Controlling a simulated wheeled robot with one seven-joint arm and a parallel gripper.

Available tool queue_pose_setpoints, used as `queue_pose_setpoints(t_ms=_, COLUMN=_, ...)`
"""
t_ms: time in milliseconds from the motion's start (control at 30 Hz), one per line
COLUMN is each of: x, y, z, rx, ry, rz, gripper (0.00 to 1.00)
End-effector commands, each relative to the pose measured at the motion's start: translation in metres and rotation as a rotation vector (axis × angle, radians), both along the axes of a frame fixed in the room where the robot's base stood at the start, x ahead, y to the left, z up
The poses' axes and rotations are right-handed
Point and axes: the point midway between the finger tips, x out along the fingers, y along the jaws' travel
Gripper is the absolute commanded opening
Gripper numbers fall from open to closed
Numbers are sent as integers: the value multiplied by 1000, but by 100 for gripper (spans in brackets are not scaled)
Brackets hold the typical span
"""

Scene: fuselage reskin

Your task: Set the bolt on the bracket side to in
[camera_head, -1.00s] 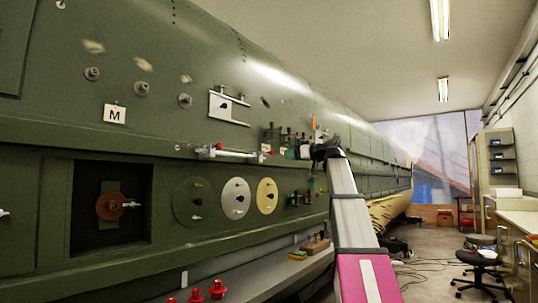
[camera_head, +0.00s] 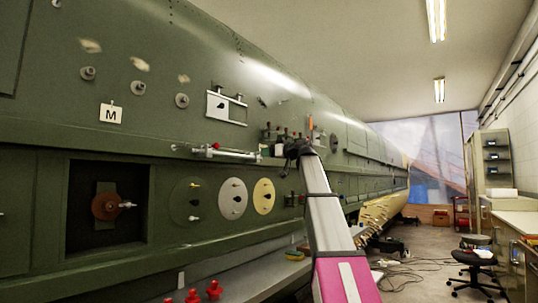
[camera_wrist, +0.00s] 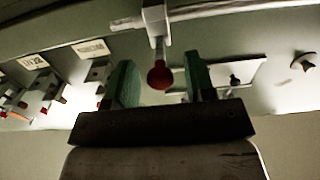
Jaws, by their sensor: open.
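A pale sliding bolt (camera_head: 228,154) runs along the green fuselage wall, with a red knob (camera_head: 216,146) near its left end. The pale bracket (camera_head: 226,107) is on the wall above it. In the wrist view the bolt's rod (camera_wrist: 205,10) crosses the top, and the red knob (camera_wrist: 160,76) on its short stem shows between my two green fingers, apart from both. The bracket plate (camera_wrist: 240,72) shows behind the right finger. My gripper (camera_wrist: 162,84) is open and empty. In the head view my gripper (camera_head: 292,150) is dark and small, right of the bolt.
Several small clamps with red tips (camera_wrist: 40,95) stand at the left of the wrist view. Round discs (camera_head: 233,198) and a recess with a brown disc (camera_head: 107,206) are lower on the wall. A grey ledge (camera_head: 240,275) with red knobs runs below.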

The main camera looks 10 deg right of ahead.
Motion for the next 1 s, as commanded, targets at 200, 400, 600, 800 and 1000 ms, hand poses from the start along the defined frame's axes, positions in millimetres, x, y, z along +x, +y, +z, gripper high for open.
queue_pose_setpoints(t_ms=200, x=1, y=1, z=0, rx=0, ry=0, rz=0, gripper=50)
queue_pose_setpoints(t_ms=400, x=1, y=1, z=0, rx=0, ry=0, rz=0, gripper=11)
queue_pose_setpoints(t_ms=600, x=3, y=3, z=0, rx=0, ry=0, rz=0, gripper=0)
queue_pose_setpoints(t_ms=800, x=20, y=19, z=1, rx=0, ry=0, rz=1, gripper=0)
queue_pose_setpoints(t_ms=1000, x=22, y=22, z=0, rx=1, ry=-1, rz=0, gripper=0)
